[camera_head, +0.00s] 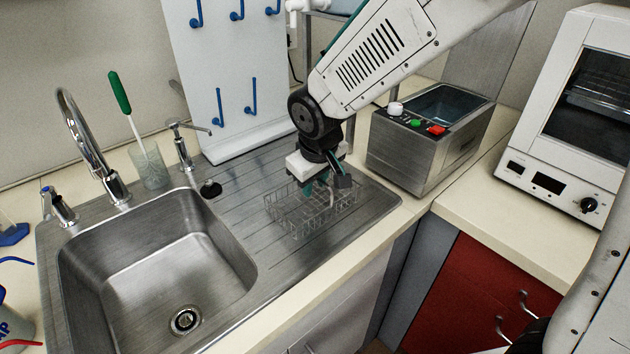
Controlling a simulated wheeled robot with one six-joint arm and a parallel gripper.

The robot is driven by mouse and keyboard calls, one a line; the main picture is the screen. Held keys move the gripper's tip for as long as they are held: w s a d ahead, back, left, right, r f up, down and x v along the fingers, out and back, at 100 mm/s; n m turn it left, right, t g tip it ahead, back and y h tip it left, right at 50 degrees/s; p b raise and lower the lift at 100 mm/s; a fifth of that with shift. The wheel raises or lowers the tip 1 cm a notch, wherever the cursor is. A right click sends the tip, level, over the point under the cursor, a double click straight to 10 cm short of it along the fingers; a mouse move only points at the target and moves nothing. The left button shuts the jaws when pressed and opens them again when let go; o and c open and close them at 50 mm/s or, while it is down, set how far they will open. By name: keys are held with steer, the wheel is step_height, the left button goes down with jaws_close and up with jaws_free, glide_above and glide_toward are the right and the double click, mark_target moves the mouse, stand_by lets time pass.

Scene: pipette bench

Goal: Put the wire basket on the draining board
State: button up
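The wire basket (312,216) is a thin, pale, open wire box at the middle of the picture. It appears upright over the ridged steel draining board (370,205), right of the sink. I cannot tell whether its base touches the board. My gripper (325,186) points down into the basket's outline near its far side, with its teal and dark fingers close to the wires. The fine wires and the small finger area do not show whether the fingers grip the basket.
The sink (150,250) lies left of the board. A steel water bath (420,150) stands close behind right, and a white oven (570,110) farther right. A white peg panel (225,70) stands behind. A small tap (185,145) and a beaker (150,165) with a green-handled brush stand behind the sink.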

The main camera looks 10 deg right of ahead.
steer(key=v, duration=1.2)
steer(key=s+d+r+m+g, duration=0.1)
steer(key=s+d+m, duration=0.6)
steer(key=s+d, duration=1.3)
steer(key=shift+s+g, duration=0.5)
steer(key=shift+s, duration=0.25)
steer(key=shift+r, duration=0.1)
